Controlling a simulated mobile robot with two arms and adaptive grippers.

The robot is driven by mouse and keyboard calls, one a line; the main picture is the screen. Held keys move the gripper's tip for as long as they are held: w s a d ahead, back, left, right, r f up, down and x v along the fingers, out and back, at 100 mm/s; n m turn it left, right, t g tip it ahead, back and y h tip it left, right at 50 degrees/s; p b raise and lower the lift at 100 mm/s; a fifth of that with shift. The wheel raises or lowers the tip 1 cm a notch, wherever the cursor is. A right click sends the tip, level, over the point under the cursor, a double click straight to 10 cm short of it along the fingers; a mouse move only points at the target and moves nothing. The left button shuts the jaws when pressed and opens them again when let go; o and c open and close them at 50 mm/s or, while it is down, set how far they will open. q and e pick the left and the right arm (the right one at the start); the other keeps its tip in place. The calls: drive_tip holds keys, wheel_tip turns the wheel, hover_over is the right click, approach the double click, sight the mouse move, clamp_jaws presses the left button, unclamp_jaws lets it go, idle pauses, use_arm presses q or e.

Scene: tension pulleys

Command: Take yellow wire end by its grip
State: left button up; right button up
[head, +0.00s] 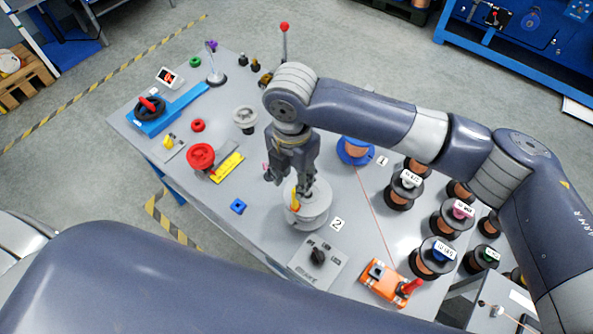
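A small upright yellow-orange piece (295,198), which looks like the grip of the yellow wire end, stands at a pale grey round spool (308,213) beside the label "2". The wire itself is too small to make out. My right gripper (289,183) points down over the spool, its fingers spread apart on either side of the yellow piece's top. I cannot tell whether a finger touches it. My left arm crosses the bottom of the head view, and its gripper is out of view.
A grey box with a black knob (318,256) and an orange device (391,284) stand in front. A blue spool (355,150) by label "1" has a thin reddish wire running to the orange device. Labelled spools (403,188) crowd the right side. A red knob (201,156) is left.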

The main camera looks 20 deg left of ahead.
sight(295, 201)
drive_tip(key=f+b, duration=0.2)
drive_tip(key=f, duration=0.1)
drive_tip(key=shift+w+d, duration=0.15)
drive_tip(key=shift+w, duration=0.2)
wheel_tip(295, 201, down, 4)
drive_tip(key=shift+r+b, duration=0.25)
drive_tip(key=shift+b, duration=0.75)
drive_tip(key=shift+f, duration=0.7)
clamp_jaws()
use_arm(q)
drive_tip(key=w+f, duration=0.2)
drive_tip(key=f, duration=0.1)
drive_tip(key=w+f, duration=0.1)
drive_tip(key=shift+d+f, duration=0.35)
drive_tip(key=shift+f, duration=0.05)
drive_tip(key=shift+s, duration=0.15)
